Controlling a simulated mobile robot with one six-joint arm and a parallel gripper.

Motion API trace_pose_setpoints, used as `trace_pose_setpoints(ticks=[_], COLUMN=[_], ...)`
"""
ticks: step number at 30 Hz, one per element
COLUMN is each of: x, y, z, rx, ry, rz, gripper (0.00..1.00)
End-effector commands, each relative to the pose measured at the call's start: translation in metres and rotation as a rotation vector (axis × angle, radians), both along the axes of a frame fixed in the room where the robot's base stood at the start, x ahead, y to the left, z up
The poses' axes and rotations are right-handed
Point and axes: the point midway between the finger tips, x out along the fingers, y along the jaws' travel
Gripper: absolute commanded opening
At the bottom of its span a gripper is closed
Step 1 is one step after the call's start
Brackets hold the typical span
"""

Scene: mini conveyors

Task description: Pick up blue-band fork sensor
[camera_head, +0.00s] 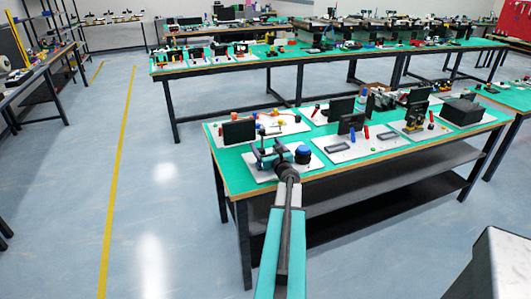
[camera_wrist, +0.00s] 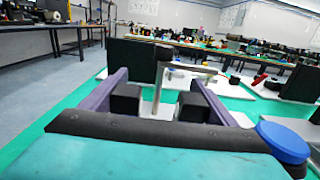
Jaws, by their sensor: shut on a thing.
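My gripper (camera_wrist: 158,105) reaches over the near left end of the front table. It also shows in the camera_head view (camera_head: 271,156), small and partly blocking what it holds. In the wrist view its two dark pads stand on either side of a slim grey post-like piece (camera_wrist: 158,88), which I take for the fork sensor. The gripper is shut on it. A dark block sits at the top of this piece, with a pale bar reaching right. No blue band can be made out on it.
A blue-topped round part (camera_head: 303,154) stands right of my gripper, close by in the wrist view (camera_wrist: 283,143). A dark upright panel (camera_head: 239,132) stands behind. White boards with parts cover the green table (camera_head: 233,176). The floor to the left is clear.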

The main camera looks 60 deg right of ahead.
Motion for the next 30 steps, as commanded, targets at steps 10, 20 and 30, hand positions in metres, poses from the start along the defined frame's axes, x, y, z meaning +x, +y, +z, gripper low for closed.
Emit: trace_pose_setpoints(ticks=[10, 20, 30], x=[0.0, -0.021, -0.064], y=[0.0, 0.015, 0.042], z=[0.018, 0.037, 0.041], rx=[-0.003, -0.001, -0.001], ry=[-0.001, -0.001, -0.001], rz=[0.0, -0.001, -0.001], gripper=[0.52, 0.52, 0.52])
